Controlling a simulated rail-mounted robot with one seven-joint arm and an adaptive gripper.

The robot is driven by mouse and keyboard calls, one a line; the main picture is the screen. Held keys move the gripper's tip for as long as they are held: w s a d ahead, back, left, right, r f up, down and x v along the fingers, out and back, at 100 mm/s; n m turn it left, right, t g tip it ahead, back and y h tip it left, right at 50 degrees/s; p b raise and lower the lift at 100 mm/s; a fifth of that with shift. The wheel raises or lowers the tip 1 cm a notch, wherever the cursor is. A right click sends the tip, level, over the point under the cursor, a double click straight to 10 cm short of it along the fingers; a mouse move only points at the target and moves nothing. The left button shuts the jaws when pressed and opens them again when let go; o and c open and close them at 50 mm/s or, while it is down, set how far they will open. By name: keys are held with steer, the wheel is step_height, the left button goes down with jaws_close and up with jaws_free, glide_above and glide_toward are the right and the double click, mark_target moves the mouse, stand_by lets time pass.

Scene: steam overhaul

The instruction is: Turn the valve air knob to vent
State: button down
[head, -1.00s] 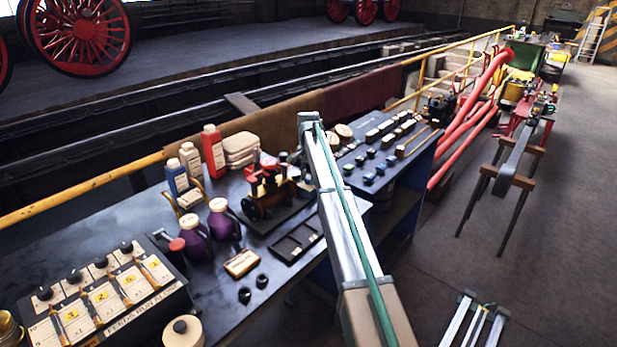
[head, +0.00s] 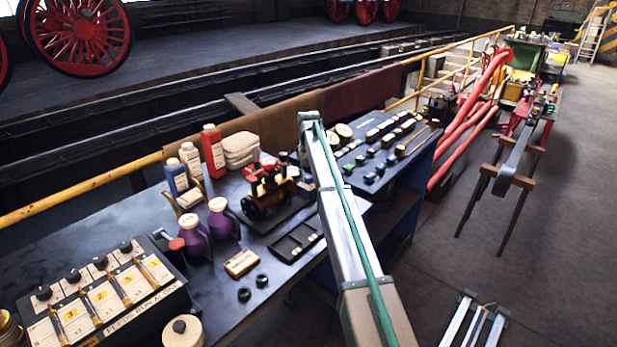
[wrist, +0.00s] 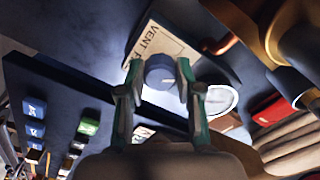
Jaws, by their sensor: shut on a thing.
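The valve air knob (wrist: 159,72) is a small dark blue round knob in the wrist view. A pale mark shows on its face, toward the right side. It sits at the lower edge of a cream label plate (wrist: 166,47), whose readable text begins with "VENT". The rest of the lettering is partly hidden. My gripper (wrist: 159,76) has its two teal fingers on either side of the knob and is shut on it. In the head view my arm hides the gripper, and I cannot pick out the knob.
A white-faced round gauge (wrist: 219,100) is close to the right finger, with brass pipework above right. A control box (head: 105,298) is at lower left.

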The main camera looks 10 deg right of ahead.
mark_target(309, 177)
steer(key=n, duration=0.5)
steer(key=shift+n, duration=0.3)
stand_by(0.4)
steer(key=c, duration=0.8)
jaws_free()
steer(key=shift+o, duration=0.2)
steer(key=shift+r, duration=0.15)
step_height(309, 177, up, 12)
